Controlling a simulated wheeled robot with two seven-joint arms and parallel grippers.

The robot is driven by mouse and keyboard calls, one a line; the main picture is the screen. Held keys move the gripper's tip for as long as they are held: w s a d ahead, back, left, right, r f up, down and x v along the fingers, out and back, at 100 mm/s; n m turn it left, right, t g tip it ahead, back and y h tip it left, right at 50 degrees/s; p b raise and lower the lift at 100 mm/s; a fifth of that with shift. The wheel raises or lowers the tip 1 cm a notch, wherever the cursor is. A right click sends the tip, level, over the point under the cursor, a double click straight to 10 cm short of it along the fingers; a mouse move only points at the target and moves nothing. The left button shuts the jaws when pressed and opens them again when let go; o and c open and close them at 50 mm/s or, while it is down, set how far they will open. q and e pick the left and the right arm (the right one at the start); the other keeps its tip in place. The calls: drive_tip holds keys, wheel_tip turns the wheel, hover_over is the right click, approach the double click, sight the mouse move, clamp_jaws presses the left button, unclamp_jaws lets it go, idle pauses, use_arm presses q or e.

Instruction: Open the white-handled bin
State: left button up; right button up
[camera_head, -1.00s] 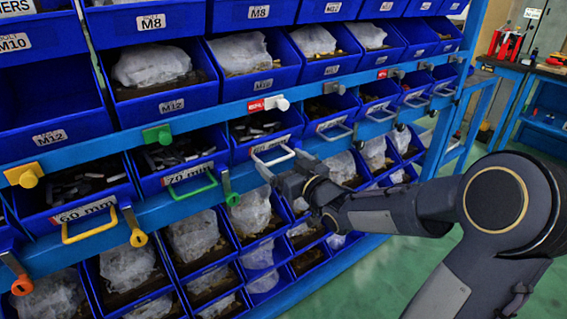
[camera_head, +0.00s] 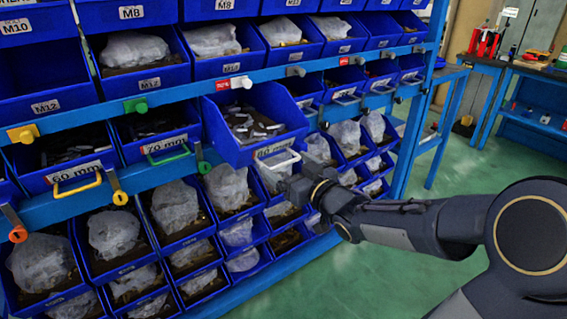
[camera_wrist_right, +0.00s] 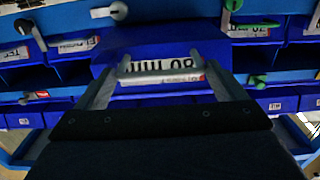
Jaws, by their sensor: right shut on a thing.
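My right gripper (camera_head: 302,184) is shut on this handle. In the right wrist view the bin front (camera_wrist_right: 165,55) and label appear upside down, with the white handle (camera_wrist_right: 160,81) between the fingers of my right gripper (camera_wrist_right: 158,88). My left gripper is out of view.
The neighbouring bins with a green handle (camera_head: 168,156) and a yellow handle (camera_head: 77,186) sit in the same row. A blue rail with a white latch (camera_head: 243,82) runs above. Wrapped bins lie below. Green floor (camera_head: 450,220) is open at right; a blue workbench (camera_head: 500,95) stands behind.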

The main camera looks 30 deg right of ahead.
drive_tip(key=shift+s, duration=0.75)
drive_tip(key=o, duration=1.1)
drive_tip(key=shift+s+d, duration=0.1)
drive_tip(key=s+p, duration=0.1)
drive_tip(key=s, duration=0.6)
drive_tip(key=shift+s+d, duration=0.25)
drive_tip(key=shift+s, duration=0.05)
